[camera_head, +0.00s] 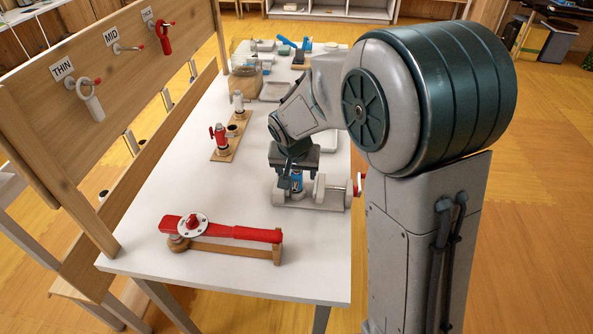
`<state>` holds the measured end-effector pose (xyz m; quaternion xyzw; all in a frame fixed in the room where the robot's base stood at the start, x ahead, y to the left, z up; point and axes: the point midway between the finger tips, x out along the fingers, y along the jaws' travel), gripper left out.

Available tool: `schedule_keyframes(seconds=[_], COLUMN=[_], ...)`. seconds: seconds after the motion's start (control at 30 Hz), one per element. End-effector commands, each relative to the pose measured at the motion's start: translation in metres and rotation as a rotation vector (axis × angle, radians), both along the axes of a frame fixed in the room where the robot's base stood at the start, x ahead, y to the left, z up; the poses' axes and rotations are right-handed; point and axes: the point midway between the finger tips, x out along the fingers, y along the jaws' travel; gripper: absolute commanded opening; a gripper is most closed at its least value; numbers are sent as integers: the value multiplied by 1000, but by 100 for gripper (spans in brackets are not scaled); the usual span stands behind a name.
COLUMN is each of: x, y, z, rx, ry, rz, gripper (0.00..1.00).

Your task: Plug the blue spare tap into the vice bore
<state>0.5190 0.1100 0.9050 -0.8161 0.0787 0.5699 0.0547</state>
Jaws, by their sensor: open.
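The grey vice (329,197) stands at the table's right edge, with a red-tipped handle at its right end. A small blue piece (297,183), probably the blue spare tap, shows directly below my gripper (293,186), at the vice's left part. My gripper is open and points down around this blue piece. The vice bore is hidden behind my gripper and the blue piece. I cannot tell whether the blue piece sits in the bore or how deep.
A wooden rack (230,138) holds a red tap and a white tap. A glass jar (245,82) and blue items (291,43) stand farther back. A wooden board (120,75) with labelled hooks borders the left side.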

Motion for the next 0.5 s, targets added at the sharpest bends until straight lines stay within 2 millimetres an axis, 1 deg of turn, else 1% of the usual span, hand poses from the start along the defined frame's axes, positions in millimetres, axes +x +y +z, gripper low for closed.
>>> schedule_keyframes(seconds=[0.5], x=[-6], y=[1], z=[15], rx=[0], ry=[1], rz=[0], gripper=[64])
